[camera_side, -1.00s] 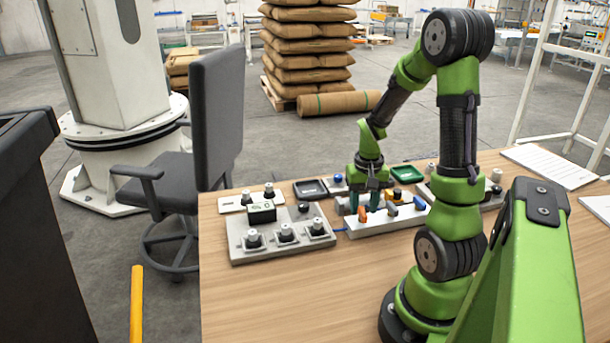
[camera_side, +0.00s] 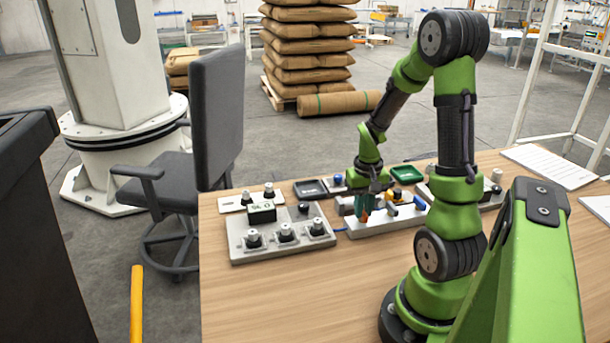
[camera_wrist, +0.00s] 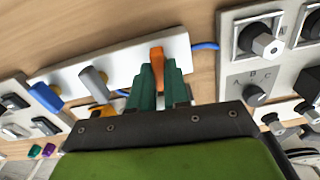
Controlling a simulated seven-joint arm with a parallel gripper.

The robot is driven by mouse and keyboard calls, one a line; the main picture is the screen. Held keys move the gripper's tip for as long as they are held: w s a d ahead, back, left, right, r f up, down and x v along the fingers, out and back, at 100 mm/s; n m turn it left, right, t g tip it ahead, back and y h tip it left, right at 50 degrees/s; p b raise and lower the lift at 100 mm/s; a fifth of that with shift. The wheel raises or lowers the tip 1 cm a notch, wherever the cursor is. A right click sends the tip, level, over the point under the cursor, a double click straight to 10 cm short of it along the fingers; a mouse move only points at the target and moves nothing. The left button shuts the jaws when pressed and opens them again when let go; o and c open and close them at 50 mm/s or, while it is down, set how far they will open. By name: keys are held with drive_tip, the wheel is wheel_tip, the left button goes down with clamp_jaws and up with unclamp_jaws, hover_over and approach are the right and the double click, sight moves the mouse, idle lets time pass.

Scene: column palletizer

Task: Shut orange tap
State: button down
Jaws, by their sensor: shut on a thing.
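The orange tap (camera_wrist: 157,60) stands at one end of a white tap board (camera_wrist: 120,68). In the wrist view my gripper (camera_wrist: 159,75) has its green fingers on both sides of the orange handle, shut on it. In the side view my gripper (camera_side: 366,211) is low over the left end of the white board (camera_side: 385,222), and a little orange shows at its fingers. A grey tap (camera_wrist: 93,80) and a blue tap (camera_wrist: 46,96) stand on the same board. The lower part of the orange tap is hidden by the fingers.
A grey panel with several knobs (camera_side: 280,243) lies left of the tap board, joined by a blue cable (camera_wrist: 205,46). A green tray (camera_side: 405,173) and a dark tray (camera_side: 309,188) lie behind. The wooden table (camera_side: 290,295) is bare in front.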

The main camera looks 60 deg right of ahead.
drive_tip(key=shift+n, duration=0.6)
drive_tip(key=c, duration=1.1)
unclamp_jaws()
wheel_tip(320, 180, up, 17)
